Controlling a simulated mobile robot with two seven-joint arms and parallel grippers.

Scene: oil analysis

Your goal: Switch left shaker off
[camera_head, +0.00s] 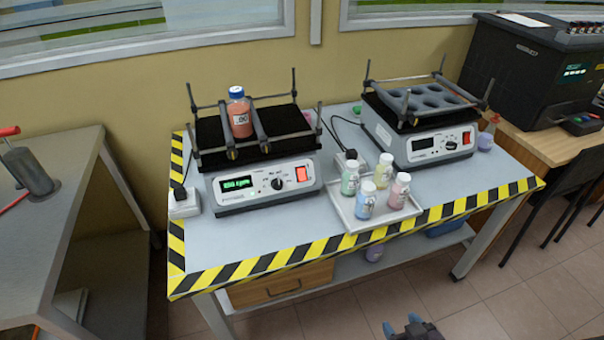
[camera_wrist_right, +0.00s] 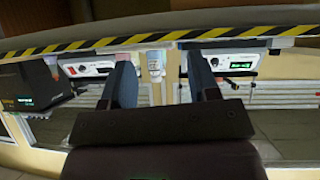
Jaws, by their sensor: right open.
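The left shaker (camera_head: 265,190) stands on the table with its display (camera_head: 237,183) lit green. A black knob (camera_head: 277,184) and a red switch (camera_head: 302,174) are on its front panel. A bottle of reddish liquid with a blue cap (camera_head: 239,115) stands between the bars on its black platform. The left shaker also shows in the right wrist view (camera_wrist_right: 222,63), which looks upside down, at the right. My right gripper (camera_head: 415,327) is at the bottom edge of the head view, low in front of the table. Its fingers (camera_wrist_right: 163,85) are apart and empty. My left gripper is not in view.
The right shaker (camera_head: 428,145) has a dark display and an empty holder on top. A tray (camera_head: 372,224) with several small bottles sits between the shakers near the front edge. A white power adapter (camera_head: 184,205) lies left of the left shaker. A black machine (camera_head: 525,70) stands at right.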

